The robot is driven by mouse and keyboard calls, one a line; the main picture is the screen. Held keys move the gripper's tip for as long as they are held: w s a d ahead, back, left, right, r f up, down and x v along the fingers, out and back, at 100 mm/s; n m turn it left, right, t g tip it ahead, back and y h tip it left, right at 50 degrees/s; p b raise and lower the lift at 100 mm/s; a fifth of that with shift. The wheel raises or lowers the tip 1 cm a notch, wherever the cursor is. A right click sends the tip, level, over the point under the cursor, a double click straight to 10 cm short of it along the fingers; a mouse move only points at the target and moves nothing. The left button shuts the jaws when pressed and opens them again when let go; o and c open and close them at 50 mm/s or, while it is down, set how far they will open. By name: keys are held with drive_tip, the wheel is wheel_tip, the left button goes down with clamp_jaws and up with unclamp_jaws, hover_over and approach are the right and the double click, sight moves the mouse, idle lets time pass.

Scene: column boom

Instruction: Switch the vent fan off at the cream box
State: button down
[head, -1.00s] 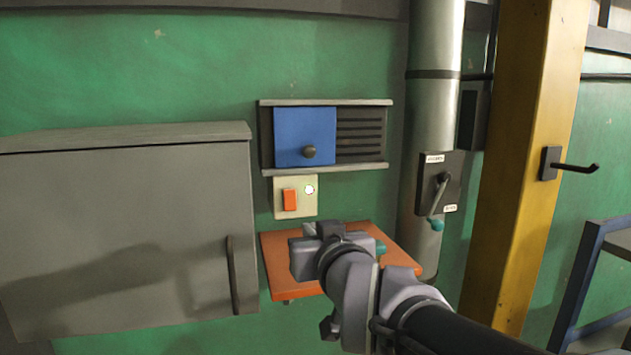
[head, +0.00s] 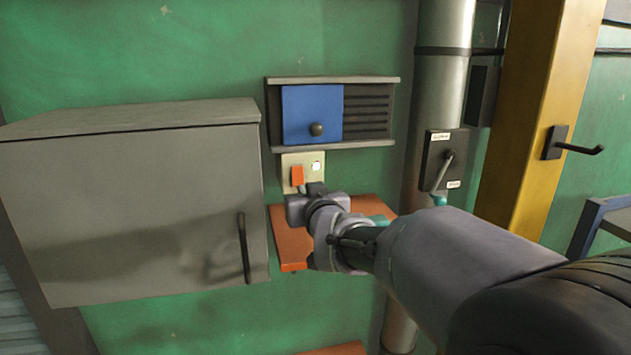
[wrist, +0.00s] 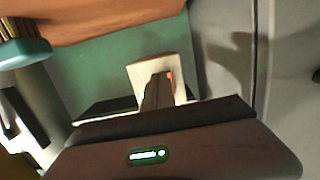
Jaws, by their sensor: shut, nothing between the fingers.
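The cream box (head: 288,164) is fixed to the green wall under the blue-doored vent unit. It carries an orange rocker switch (head: 297,175) on its left and a small bright white lamp (head: 316,166) on its right. My gripper (head: 315,187) is shut and empty, at the box's lower edge in the head view. In the wrist view the shut fingers (wrist: 158,90) stand in front of the cream box (wrist: 142,72) and cover much of the orange rocker (wrist: 171,80). I cannot tell whether they touch it.
The vent unit (head: 312,112) has a blue door with a dark knob and black slats. An orange shelf (head: 290,249) lies below the box, with a teal item on it. A grey cabinet (head: 130,215) stands left. A lever box (head: 437,155) and pipe are right, beside a yellow post (head: 540,100).

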drive_tip(key=shift+x, duration=0.9)
